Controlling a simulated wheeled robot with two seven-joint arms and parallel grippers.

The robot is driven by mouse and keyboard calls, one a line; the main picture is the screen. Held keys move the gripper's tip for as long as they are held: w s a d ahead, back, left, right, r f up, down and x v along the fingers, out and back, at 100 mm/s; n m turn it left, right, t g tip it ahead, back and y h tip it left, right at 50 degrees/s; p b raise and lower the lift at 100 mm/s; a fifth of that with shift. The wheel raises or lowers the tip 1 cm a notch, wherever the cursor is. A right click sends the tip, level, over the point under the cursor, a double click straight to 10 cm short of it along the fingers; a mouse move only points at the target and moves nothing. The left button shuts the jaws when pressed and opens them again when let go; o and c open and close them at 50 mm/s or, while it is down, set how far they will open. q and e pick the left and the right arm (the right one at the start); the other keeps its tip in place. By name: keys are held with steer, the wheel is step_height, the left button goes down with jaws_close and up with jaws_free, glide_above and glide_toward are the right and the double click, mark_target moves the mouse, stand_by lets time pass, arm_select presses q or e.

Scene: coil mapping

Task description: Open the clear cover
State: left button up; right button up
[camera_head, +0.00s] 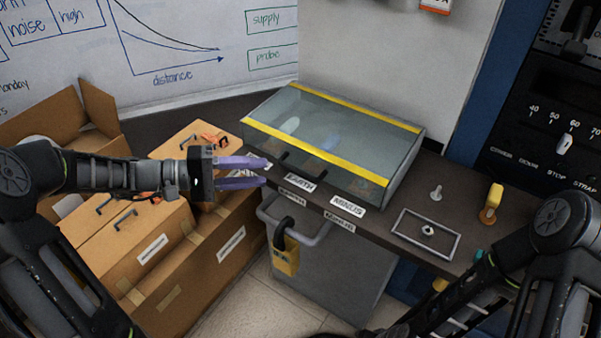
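The clear cover (345,119) is a see-through box lid with yellow strips along its front and back top edges. It sits closed on the dark bench, and a few blurred items show through it. My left gripper (265,172) comes in from the left with two purple fingers spread apart. It is empty and just left of the cover's front left corner, apart from it as far as I can tell. My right arm comes in at the lower right. Its gripper is not visible.
Labels, one reading EARTH (299,183), lie along the bench front. A metal frame (427,233) and a yellow-topped lever (491,203) are at the right. Cardboard boxes (150,250) fill the left.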

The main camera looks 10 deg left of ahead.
mark_target(294, 172)
arm_select(q)
steer(key=shift+d, duration=0.1)
steer(key=shift+x, duration=3.95)
steer(key=shift+s, duration=0.1)
jaws_close()
